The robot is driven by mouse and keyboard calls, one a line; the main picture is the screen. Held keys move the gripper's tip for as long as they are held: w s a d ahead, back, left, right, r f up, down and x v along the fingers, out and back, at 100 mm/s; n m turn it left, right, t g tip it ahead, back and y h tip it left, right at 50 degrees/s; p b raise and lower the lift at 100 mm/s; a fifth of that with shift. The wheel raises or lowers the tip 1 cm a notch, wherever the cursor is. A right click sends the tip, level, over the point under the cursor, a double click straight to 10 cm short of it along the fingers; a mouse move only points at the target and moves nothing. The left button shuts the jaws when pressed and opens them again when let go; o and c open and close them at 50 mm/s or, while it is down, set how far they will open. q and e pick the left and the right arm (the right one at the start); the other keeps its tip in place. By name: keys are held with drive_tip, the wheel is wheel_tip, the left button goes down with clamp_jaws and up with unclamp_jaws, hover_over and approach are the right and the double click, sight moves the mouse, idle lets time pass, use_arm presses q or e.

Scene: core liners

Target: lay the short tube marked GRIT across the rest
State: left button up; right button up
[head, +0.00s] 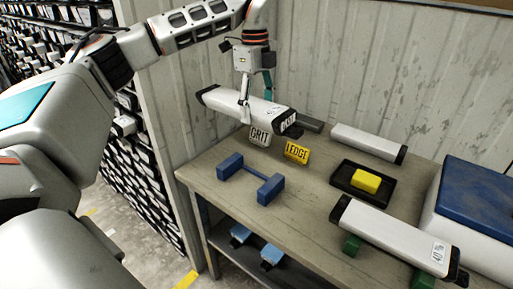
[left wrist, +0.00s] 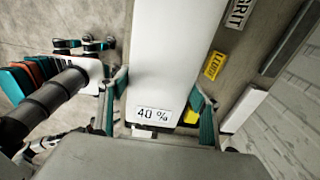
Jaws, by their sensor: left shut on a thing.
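My left gripper (head: 245,101) is shut around the middle of a white tube (head: 218,98) with black end caps, held above the back left of the table. In the left wrist view the tube (left wrist: 165,55) lies between the fingers and bears a "40 %" label. A white card marked GRIT (head: 260,136) is just below the held tube; the card also shows in the left wrist view (left wrist: 238,13).
A yellow LEDGE card (head: 297,152) stands near the GRIT card. Another white tube (head: 362,141) lies at the back. A longer tube (head: 390,232) rests on green supports (head: 352,245). A black tray (head: 345,185) holds a yellow block (head: 366,181). A blue-topped box (head: 480,190) stands right.

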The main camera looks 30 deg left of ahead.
use_arm(q)
wheel_tip(320, 180, down, 19)
drive_tip(key=p, duration=0.1)
drive_tip(key=shift+f, duration=0.15)
use_arm(e)
drive_tip(key=shift+s+d+f, duration=0.15)
drive_tip(key=shift+s+d, duration=0.35)
drive_tip(key=shift+d, duration=0.1)
use_arm(q)
drive_tip(key=shift+s+f, duration=0.1)
use_arm(e)
drive_tip(key=shift+f, duration=0.1)
use_arm(q)
drive_tip(key=o, duration=1.8)
drive_tip(key=shift+f, duration=0.15)
drive_tip(key=shift+o, duration=1.2)
drive_tip(key=shift+s, duration=0.1)
use_arm(e)
drive_tip(key=shift+a, duration=0.25)
drive_tip(key=shift+d, duration=0.1)
use_arm(q)
wheel_tip(320, 180, up, 12)
drive_tip(key=b, duration=0.1)
drive_tip(key=shift+a+r, duration=0.2)
drive_tip(key=shift+a, duration=0.1)
use_arm(e)
drive_tip(key=shift+w+a+r, duration=0.3)
drive_tip(key=shift+w+a, duration=0.05)
drive_tip(key=shift+a, duration=0.2)
